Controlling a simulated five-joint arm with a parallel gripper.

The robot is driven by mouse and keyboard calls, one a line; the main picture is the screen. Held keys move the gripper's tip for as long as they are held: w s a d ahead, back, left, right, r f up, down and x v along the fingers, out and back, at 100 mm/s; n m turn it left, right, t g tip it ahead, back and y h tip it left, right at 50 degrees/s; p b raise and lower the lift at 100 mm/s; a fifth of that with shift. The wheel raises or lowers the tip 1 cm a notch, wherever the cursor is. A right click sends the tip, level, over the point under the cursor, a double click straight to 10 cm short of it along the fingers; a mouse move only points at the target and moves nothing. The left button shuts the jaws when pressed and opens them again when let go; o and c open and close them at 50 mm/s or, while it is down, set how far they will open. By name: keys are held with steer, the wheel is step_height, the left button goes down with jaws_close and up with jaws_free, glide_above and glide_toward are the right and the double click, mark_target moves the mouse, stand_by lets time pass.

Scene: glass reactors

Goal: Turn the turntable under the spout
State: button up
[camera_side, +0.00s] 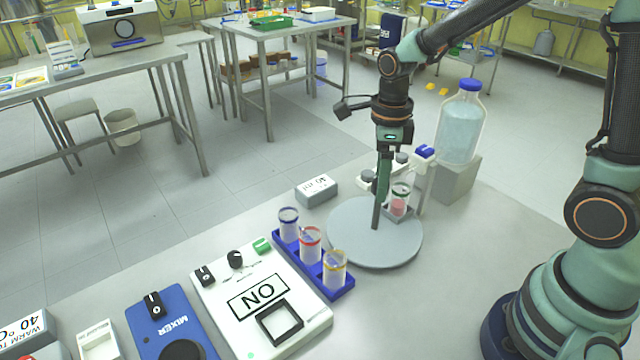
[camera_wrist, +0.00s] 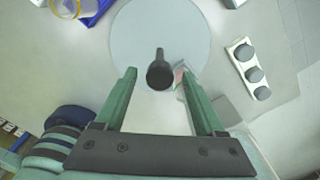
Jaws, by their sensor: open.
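The turntable (camera_side: 345,240) is a flat, round light-grey disc on the bench; it also shows in the wrist view (camera_wrist: 135,40). A dark upright peg (camera_side: 376,214) stands on it, and in the wrist view the peg (camera_wrist: 160,74) lies between my fingers. A small glass vessel with pink contents (camera_side: 399,203) sits in a square holder at the disc's right edge, mostly hidden by a finger in the wrist view. A blue-topped part that looks like the spout (camera_side: 424,153) stands just behind it. My gripper (camera_wrist: 159,76) points down over the disc, open, with a finger on each side of the peg.
A large blue-capped bottle (camera_side: 461,125) stands on a grey block behind the disc. A white strip with round grey knobs (camera_wrist: 246,68) lies right in the wrist view. Bench in front is clear.

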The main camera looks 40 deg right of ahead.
step_height(320, 180, up, 12)
stand_by(0.5)
steer(key=s+n+t, duration=0.2)
steer(key=s+n, duration=0.1)
steer(key=n, duration=1)
steer(key=s+d+n+t, duration=0.1)
steer(key=s+n+t, duration=0.2)
steer(key=n, duration=1.1)
steer(key=shift+s+d+r+t, duration=0.25)
steer(key=shift+s+r+t, duration=0.1)
steer(key=shift+s, duration=0.15)
